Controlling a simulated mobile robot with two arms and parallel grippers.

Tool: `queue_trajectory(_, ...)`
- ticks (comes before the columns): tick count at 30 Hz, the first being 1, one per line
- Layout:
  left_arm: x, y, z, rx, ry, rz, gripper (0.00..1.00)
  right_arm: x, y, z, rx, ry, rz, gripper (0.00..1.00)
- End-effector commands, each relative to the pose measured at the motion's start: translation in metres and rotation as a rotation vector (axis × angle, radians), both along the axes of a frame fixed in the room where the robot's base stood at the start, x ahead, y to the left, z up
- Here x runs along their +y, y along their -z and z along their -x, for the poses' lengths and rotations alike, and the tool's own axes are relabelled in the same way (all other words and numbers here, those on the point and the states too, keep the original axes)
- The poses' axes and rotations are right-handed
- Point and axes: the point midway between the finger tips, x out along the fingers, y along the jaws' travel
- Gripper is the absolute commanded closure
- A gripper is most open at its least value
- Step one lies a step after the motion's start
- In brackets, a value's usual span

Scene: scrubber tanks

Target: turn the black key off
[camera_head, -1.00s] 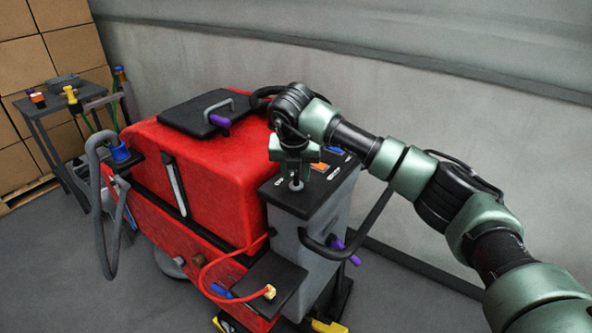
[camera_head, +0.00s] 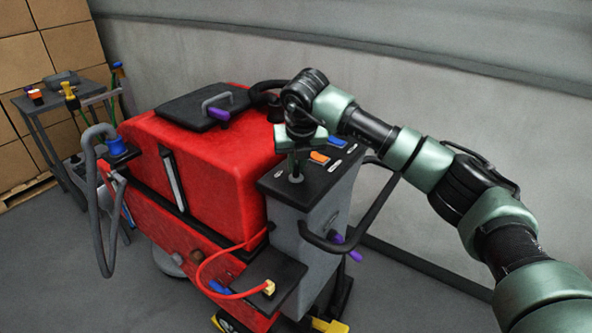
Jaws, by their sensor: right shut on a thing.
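My right gripper (camera_head: 298,157) points down over the left part of the black control panel top (camera_head: 310,177) on the grey column of the red scrubber. Its jaws are shut on the black key, at a small round light-grey lock (camera_head: 296,179) directly below the fingers. The key is small and mostly hidden by the fingers, so its exact angle cannot be told. My left gripper is not in view.
Orange (camera_head: 319,157) and blue (camera_head: 336,142) panel controls sit close behind the gripper. A black handle loop (camera_head: 320,242) with a purple lever (camera_head: 352,258) juts out below. A red cable (camera_head: 205,265) hangs at front. A small table (camera_head: 45,103) stands back left.

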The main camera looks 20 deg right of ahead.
Motion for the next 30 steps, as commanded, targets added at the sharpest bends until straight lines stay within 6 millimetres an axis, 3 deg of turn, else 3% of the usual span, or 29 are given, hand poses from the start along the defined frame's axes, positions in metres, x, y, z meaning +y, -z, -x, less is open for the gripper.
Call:
queue_trajectory(3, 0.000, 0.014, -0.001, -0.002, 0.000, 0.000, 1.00, -0.002, 0.003, -0.001, -0.003, -0.108, -0.002, 1.00)
queue_trajectory(10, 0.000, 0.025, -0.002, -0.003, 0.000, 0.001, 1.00, -0.003, 0.001, -0.001, -0.003, -0.326, -0.002, 1.00)
queue_trajectory(21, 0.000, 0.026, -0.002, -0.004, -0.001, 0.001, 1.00, -0.004, -0.002, -0.002, -0.003, -0.624, -0.002, 1.00)
queue_trajectory(30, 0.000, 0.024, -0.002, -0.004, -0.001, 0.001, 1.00, -0.005, -0.002, -0.002, -0.003, -0.758, -0.001, 1.00)
